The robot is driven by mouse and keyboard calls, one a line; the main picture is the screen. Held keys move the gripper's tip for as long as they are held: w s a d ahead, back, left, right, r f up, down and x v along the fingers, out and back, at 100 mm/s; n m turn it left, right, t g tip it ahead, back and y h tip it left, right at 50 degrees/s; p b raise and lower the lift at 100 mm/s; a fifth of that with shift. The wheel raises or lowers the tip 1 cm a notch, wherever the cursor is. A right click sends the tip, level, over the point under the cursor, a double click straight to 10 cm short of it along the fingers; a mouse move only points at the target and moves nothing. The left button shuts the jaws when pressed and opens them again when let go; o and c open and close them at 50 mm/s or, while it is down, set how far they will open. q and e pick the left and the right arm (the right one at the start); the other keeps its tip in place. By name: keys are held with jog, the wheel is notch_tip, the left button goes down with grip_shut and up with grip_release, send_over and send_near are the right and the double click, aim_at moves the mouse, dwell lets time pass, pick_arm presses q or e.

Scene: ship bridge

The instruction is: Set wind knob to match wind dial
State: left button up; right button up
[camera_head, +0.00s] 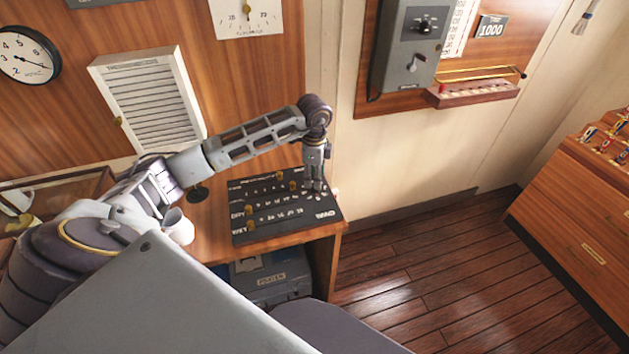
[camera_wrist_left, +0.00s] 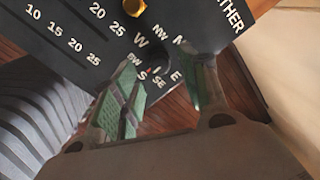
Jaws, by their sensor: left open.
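The dark panel (camera_head: 285,232), lettered "WEATHER" in the left wrist view (camera_wrist_left: 55,40), lies on the wooden desk. A dark round knob (camera_wrist_left: 156,70) with a small red mark sits amid compass letters at the panel's corner; the letters include W, NW, SW, S, SE and E. Its exact pointing is unclear. My left gripper (camera_head: 315,184) reaches down over that corner, open, its green-padded fingers (camera_wrist_left: 163,68) on either side of the knob. Contact cannot be told. I cannot tell which wall dial is the wind dial. My right gripper is not in view.
A round white dial (camera_head: 25,58) hangs at the far left, and a white gauge (camera_head: 245,18) is cut off at the top. A white cup (camera_head: 179,226) stands on the desk left of the panel. Brass knobs (camera_wrist_left: 133,7) stand on the panel. Open floor lies right.

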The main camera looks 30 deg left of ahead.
pick_arm(q)
notch_tip(320, 180, up, 9)
jog(key=shift+f, duration=0.15)
jog(key=shift+s, duration=0.1)
dwell(0.8)
